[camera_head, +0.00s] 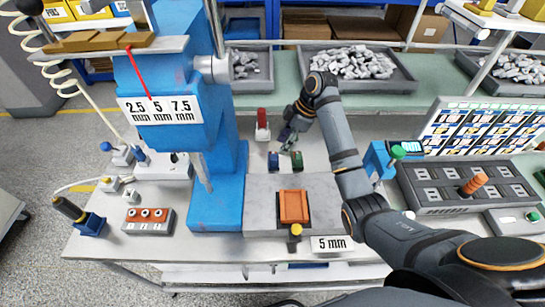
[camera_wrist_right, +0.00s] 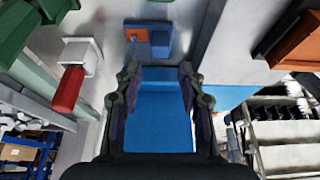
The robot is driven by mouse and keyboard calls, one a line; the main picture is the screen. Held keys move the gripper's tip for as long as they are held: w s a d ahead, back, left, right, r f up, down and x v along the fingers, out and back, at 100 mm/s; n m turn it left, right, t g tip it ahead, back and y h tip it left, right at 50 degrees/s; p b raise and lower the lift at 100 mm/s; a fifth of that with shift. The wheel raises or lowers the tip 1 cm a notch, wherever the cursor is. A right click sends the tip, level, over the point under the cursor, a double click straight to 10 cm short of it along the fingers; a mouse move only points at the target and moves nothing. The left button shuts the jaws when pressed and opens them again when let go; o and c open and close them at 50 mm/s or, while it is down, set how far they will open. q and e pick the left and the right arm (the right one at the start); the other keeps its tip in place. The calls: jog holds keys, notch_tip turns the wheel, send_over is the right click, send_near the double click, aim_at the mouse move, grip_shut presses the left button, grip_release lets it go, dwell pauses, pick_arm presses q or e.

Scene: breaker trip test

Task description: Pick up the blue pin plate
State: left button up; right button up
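A small dark blue piece (camera_head: 272,160), which looks like the blue pin plate, stands on the metal table. A similar green piece (camera_head: 296,160) stands just right of it. My right gripper (camera_head: 288,139) is just behind and above these two, pointing down. In the right wrist view its two fingers (camera_wrist_right: 159,78) are spread apart. A blue surface (camera_wrist_right: 158,115) shows between them; I cannot tell whether it is the plate or part of the press. No contact can be made out. My left gripper is not in view.
A blue press (camera_head: 216,200) stands to the left. A fixture with an orange block (camera_head: 293,206) is in front. A red-topped white piece (camera_head: 262,125) stands behind the small pieces. A grey tray (camera_head: 425,190) lies to the right. Bins of grey parts (camera_head: 375,80) stand behind.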

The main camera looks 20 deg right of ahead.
aim_at(274, 156)
jog(key=x, duration=0.3)
jog(key=shift+w, duration=0.15)
jog(key=shift+a+f+p, duration=0.2)
jog(key=shift+f+p, duration=0.25)
jog(key=shift+f, duration=0.05)
jog(key=x, duration=0.2)
jog(key=p+x, duration=0.1)
jog(key=x, duration=0.1)
jog(key=shift+a+f, duration=0.1)
jog(key=shift+f, duration=0.25)
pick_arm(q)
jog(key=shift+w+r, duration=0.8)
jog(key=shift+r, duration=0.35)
pick_arm(e)
grip_shut()
